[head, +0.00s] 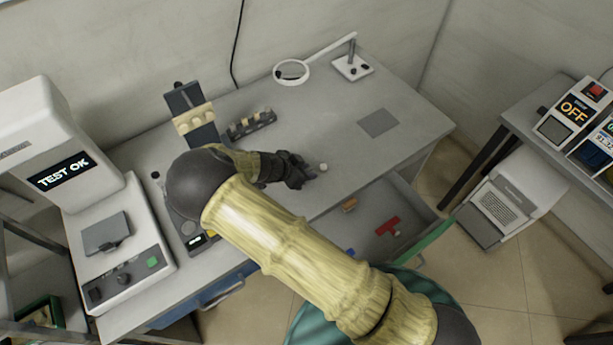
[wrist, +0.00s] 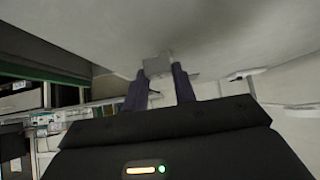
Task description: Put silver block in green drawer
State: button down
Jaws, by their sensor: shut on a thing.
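My gripper (head: 305,174) is above the table, just left of the open drawer. In the wrist view its two dark fingers (wrist: 160,88) are shut on a small grey block (wrist: 157,65), the silver block, held at the fingertips. In the head view the fingers mostly hide the block. A small pale piece (head: 323,167) shows just beyond the fingertips; I cannot tell whether it is part of the block. The green drawer (head: 436,240) is pulled open at the table's front right. A red piece (head: 387,226), an orange piece (head: 349,205) and a blue piece (head: 350,252) lie inside.
A white tester (head: 105,240) reading TEST OK stands at the left. A rack with small parts (head: 250,122) and a magnifier lamp (head: 292,72) are at the back. A grey pad (head: 378,123) lies on the right tabletop, clear around it. A blue drawer (head: 222,290) is at front left.

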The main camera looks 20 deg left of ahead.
notch_tip(320, 180, up, 7)
jog(key=shift+f+b, duration=0.15)
jog(key=shift+b, duration=0.5)
jog(key=shift+n+t+y, duration=0.4)
jog(key=shift+n+y, duration=0.1)
jog(key=shift+n, duration=0.4)
jog(key=w+d+f, duration=0.1)
jog(key=d, duration=0.1)
jog(key=w+d+f, duration=0.1)
jog(key=d, duration=0.1)
jog(key=w+d+f, duration=0.1)
jog(key=d+f, duration=0.1)
jog(key=shift+w+d, duration=0.3)
jog(key=shift+d, duration=0.1)
jog(key=w+d+f, duration=0.1)
jog(key=d, duration=0.1)
jog(key=d+f+n+y, duration=0.1)
jog(key=d, duration=0.2)
jog(key=w+d+n, duration=0.1)
jog(key=d, duration=0.2)
jog(key=shift+w+f+t+y, duration=0.3)
jog(key=shift+f+t+y, duration=0.1)
jog(key=d+r+n+y, duration=0.1)
jog(key=d+n+y, duration=0.2)
jog(key=d, duration=1.2)
jog(key=shift+w+r+n+t, duration=0.3)
jog(key=shift+n, duration=0.3)
jog(key=shift+f, duration=0.1)
